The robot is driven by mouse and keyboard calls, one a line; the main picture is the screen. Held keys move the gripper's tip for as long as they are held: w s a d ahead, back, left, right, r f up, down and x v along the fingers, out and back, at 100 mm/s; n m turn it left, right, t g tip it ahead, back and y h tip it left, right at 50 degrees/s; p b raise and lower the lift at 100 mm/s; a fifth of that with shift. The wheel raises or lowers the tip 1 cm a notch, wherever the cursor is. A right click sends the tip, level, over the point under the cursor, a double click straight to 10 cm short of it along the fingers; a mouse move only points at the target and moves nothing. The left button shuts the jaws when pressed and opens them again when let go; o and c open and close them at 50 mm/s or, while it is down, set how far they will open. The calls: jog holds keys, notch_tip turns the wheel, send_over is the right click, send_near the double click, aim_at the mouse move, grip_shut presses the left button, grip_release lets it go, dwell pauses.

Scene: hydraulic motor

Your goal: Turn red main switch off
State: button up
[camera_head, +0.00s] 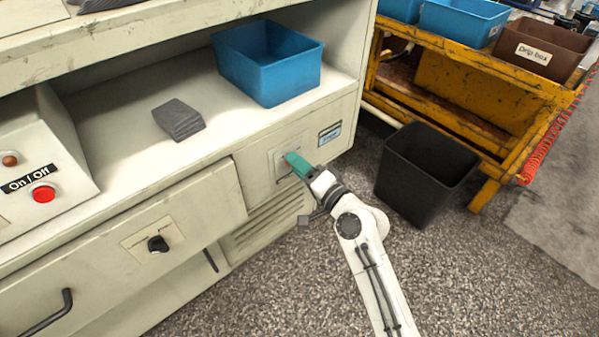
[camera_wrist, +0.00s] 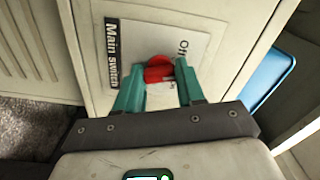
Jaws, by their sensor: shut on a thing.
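The red main switch (camera_wrist: 158,70) shows in the wrist view on a pale plate (camera_wrist: 135,45) labelled "Main switch", with "Off" lettering near its right side. My gripper (camera_wrist: 160,88) has its two green fingers closed on either side of the red knob. In the head view my gripper (camera_head: 292,160) reaches the cabinet front at the plate and hides the switch. The switch's exact angle is hard to tell, since the fingers cover its sides.
An On/Off box with a red button (camera_head: 43,193) stands at the left. A drawer with a black knob (camera_head: 157,244) is below it. A blue bin (camera_head: 268,62) sits on the shelf. A black bin (camera_head: 425,172) and yellow cart (camera_head: 470,95) stand at the right.

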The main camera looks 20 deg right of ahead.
jog(key=n+b, duration=0.1)
jog(key=n, duration=0.1)
jog(key=n+b, duration=0.2)
jog(key=shift+f+n, duration=0.2)
jog(key=shift+n, duration=0.2)
dwell(0.4)
jog(key=o, duration=1)
jog(key=shift+r, duration=0.15)
jog(key=shift+o, duration=0.2)
jog(key=p+v, duration=0.1)
jog(key=v, duration=0.9)
jog(key=shift+s, duration=0.4)
jog(key=shift+d, duration=0.1)
